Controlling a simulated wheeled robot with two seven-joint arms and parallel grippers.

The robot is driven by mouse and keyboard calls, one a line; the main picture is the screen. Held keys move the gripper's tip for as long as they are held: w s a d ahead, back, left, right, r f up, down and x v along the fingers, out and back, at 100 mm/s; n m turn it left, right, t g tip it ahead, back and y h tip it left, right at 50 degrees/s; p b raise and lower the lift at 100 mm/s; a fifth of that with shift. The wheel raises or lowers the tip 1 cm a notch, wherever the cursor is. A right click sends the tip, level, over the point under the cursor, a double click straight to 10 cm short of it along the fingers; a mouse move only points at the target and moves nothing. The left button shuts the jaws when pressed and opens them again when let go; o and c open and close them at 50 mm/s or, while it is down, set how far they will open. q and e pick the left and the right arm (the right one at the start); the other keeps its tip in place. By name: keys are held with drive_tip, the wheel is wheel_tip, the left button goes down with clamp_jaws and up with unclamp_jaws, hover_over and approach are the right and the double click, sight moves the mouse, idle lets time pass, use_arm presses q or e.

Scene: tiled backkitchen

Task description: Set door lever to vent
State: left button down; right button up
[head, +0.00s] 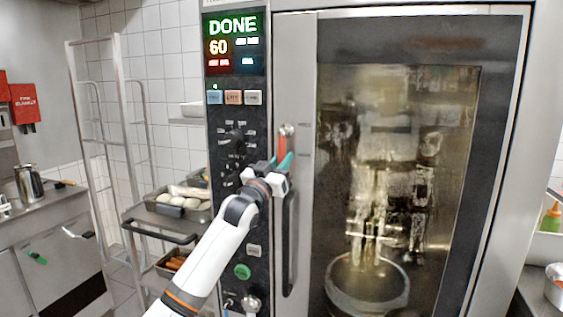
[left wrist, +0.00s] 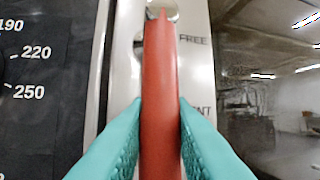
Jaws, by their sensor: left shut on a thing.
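The door lever is a red handle (head: 282,148) on the oven door's left edge, hanging from a round metal pivot (head: 287,130). In the left wrist view the red lever (left wrist: 161,80) points straight down from its pivot. A "FREE" label (left wrist: 194,40) is right of the pivot, and a partly hidden label ending in "NT" (left wrist: 204,110) is lower right. My left gripper (head: 283,163) is shut on the red lever, with teal fingers on both sides of it (left wrist: 161,125). The lever's lower end is hidden. My right gripper is not in view.
The oven's control panel (head: 238,130) reads "DONE" and "60". A dark vertical door handle (head: 289,240) is below the lever. The glass door (head: 400,110) is closed. A rack with trays (head: 160,222) stands at left.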

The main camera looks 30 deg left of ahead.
sight(302, 141)
use_arm(q)
drive_tip(key=shift+d, duration=0.1)
drive_tip(key=shift+w+d+n+y, duration=0.1)
drive_tip(key=shift+d+n+y, duration=0.35)
drive_tip(key=shift+n, duration=0.4)
drive_tip(key=shift+w+d+n+y, duration=0.1)
drive_tip(key=shift+d+n+y, duration=0.1)
drive_tip(key=shift+n+y, duration=0.5)
drive_tip(key=n, duration=0.1)
drive_tip(key=d+n+y, duration=0.1)
drive_tip(key=n, duration=0.1)
drive_tip(key=shift+w+r+p, duration=0.1)
drive_tip(key=shift+r+p, duration=0.15)
drive_tip(key=shift+p, duration=0.1)
drive_tip(key=n+y, duration=0.1)
drive_tip(key=d+n+y+p, duration=0.1)
drive_tip(key=n, duration=0.1)
drive_tip(key=r+n+y+p, duration=0.1)
drive_tip(key=shift+w+d+n+g, duration=0.1)
drive_tip(key=shift+d+n+g, duration=0.15)
drive_tip(key=shift+g, duration=0.05)
drive_tip(key=shift+w+d+r+n+g+y+p, duration=0.15)
drive_tip(key=shift+d+r+n+y+p, duration=0.2)
drive_tip(key=shift+n+p, duration=0.3)
drive_tip(key=shift+s+d+r+n+g+y+p, duration=0.15)
drive_tip(key=shift+n+y+p, duration=0.3)
drive_tip(key=shift+n, duration=0.4)
drive_tip(key=shift+w+f, duration=0.1)
drive_tip(key=shift+a, duration=0.1)
